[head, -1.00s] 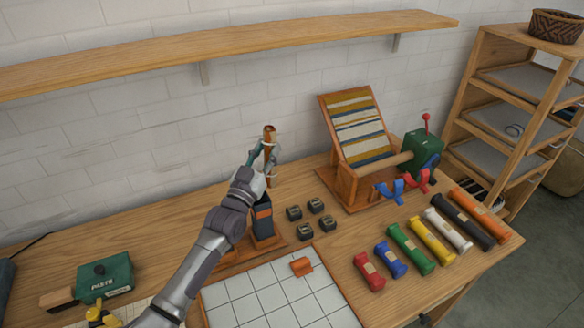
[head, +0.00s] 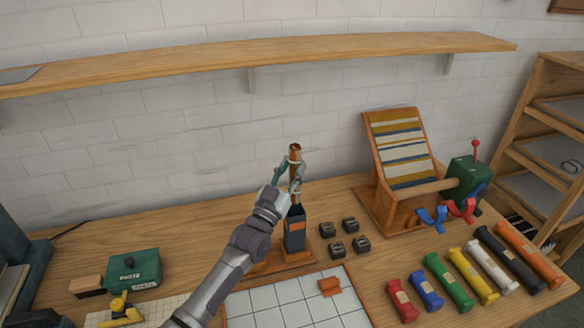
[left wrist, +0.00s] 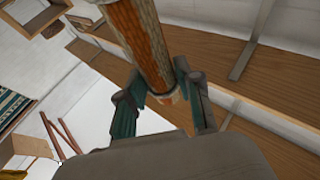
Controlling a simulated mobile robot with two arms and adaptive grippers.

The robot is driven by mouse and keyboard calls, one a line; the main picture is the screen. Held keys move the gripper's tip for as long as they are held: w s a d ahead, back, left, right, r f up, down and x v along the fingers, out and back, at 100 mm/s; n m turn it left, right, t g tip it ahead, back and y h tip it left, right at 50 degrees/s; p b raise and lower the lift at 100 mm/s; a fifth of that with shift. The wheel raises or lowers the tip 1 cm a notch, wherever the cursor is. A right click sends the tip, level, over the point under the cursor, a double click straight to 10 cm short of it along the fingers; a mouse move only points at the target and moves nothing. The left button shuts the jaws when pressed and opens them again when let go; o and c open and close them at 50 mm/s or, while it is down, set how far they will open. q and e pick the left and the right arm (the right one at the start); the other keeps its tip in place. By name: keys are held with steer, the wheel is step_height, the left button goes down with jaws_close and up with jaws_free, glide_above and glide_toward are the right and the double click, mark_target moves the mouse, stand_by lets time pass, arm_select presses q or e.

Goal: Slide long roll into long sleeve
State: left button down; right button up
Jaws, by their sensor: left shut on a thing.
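The long roll (head: 295,149) is a slim brown-orange cylinder held upright. My left gripper (head: 290,180) is shut around it, and its top end sticks out above the fingers. In the left wrist view the roll (left wrist: 140,40) runs up from between the fingertips (left wrist: 165,85), with a patterned orange and pale surface. The long sleeve (head: 295,238), dark with an orange band, stands upright on a wooden base (head: 275,267) just below the gripper. The roll's lower end is close above the sleeve's mouth; I cannot tell if it is inside. My right gripper is out of view.
Several small dark blocks (head: 337,250) stand right of the sleeve. A white grid mat (head: 285,305) with an orange piece (head: 330,287) lies in front. Several coloured rolls (head: 475,275), a loom-like stand (head: 397,155) and a green box (head: 133,268) are around.

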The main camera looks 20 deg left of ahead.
mark_target(288, 219)
arm_select(q)
steer(key=shift+f+b, duration=5.85)
steer(key=shift+f, duration=1.35)
steer(key=c, duration=0.7)
jaws_free()
steer(key=shift+f, duration=0.1)
steer(key=shift+s, duration=0.1)
steer(key=v, duration=0.7)
steer(key=shift+s+f, duration=0.1)
steer(key=shift+f, duration=0.05)
